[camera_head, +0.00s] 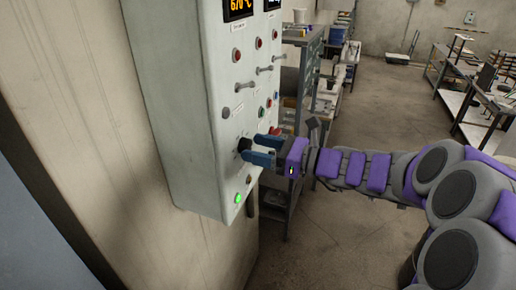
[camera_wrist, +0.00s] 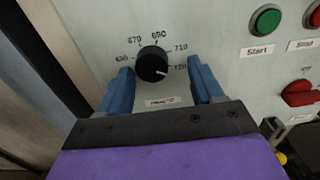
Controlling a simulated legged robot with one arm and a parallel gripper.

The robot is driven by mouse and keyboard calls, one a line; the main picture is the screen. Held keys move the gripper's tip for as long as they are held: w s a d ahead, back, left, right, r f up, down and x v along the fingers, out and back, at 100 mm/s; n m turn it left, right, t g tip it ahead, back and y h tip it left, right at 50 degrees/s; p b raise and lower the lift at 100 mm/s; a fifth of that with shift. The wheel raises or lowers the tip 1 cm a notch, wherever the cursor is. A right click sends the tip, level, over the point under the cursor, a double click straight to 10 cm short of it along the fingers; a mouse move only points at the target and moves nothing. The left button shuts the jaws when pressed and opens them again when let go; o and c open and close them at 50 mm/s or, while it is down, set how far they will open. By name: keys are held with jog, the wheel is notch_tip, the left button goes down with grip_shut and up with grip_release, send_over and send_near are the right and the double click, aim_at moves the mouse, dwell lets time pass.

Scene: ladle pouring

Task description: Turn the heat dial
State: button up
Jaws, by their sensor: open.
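The heat dial (camera_wrist: 152,65) is a round black knob on the pale control panel, with a white pointer mark and temperature numbers around it. Its pointer is turned to the right, near the 720 mark. In the head view the dial (camera_head: 244,145) is on the lower part of the panel. My gripper (camera_head: 256,148) is open, with blue fingers at the panel. In the wrist view my gripper (camera_wrist: 162,85) has one finger on each side of the dial, with a visible gap on both sides. I cannot tell how deep the fingertips reach.
The grey control cabinet (camera_head: 175,100) carries a display (camera_head: 238,7) reading 670 °C, several buttons and a lit green lamp (camera_head: 238,198). A green Start button (camera_wrist: 266,20) and a red knob (camera_wrist: 299,93) sit right of the dial. Shelves and tables stand behind; the floor between is open.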

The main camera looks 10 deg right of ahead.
jog(key=shift+d, duration=0.15)
jog(key=shift+c, duration=0.7)
jog(key=shift+a, duration=0.95)
jog(key=c, duration=0.9)
